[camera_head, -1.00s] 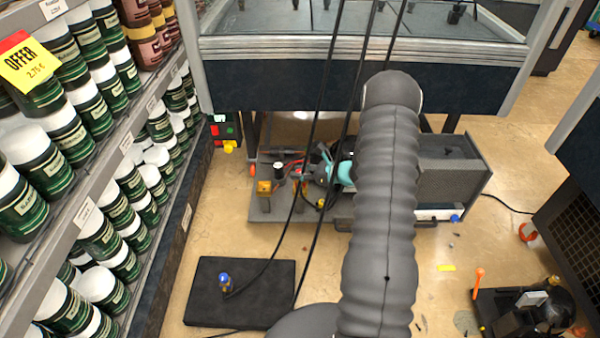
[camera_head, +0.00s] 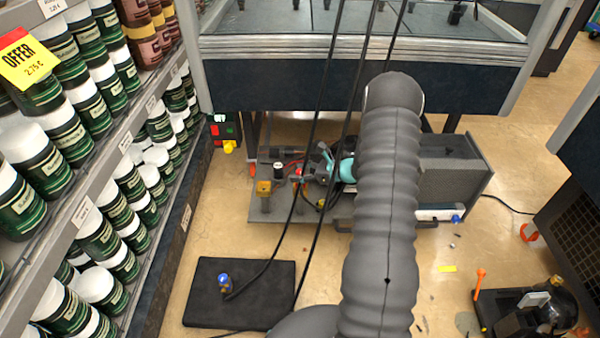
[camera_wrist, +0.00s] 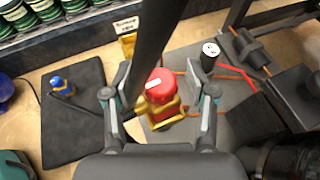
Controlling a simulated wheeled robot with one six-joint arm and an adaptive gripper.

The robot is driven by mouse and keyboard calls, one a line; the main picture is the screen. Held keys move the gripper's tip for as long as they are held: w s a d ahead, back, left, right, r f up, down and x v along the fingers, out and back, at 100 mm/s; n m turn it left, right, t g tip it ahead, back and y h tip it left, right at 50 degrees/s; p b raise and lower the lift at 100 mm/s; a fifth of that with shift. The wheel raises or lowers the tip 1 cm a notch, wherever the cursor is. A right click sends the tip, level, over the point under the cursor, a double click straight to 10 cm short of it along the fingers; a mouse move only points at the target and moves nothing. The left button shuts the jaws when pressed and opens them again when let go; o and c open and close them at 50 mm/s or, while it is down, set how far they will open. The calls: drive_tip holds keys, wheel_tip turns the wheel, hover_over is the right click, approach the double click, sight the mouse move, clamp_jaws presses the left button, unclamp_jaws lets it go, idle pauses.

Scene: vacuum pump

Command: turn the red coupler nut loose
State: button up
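The red coupler nut (camera_wrist: 161,86) sits on a brass-coloured fitting (camera_wrist: 163,113) in the wrist view, with a small white mark on its top. My gripper (camera_wrist: 160,95) is open, with one finger on each side of the nut in the picture and clear gaps between. I cannot tell how far below the fingertips the nut lies. A dark hose crosses in front of the nut's left side. In the head view the teal parts of my gripper (camera_head: 342,168) show beside my arm, over the grey base plate (camera_head: 268,212); my arm hides part of that area.
A black mat (camera_head: 215,310) with a blue-capped fitting (camera_head: 225,280) lies at the front left. Black hoses hang across the middle. Shelves of jars line the left.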

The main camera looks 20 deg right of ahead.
drive_tip(key=v, duration=1.2)
idle(0.4)
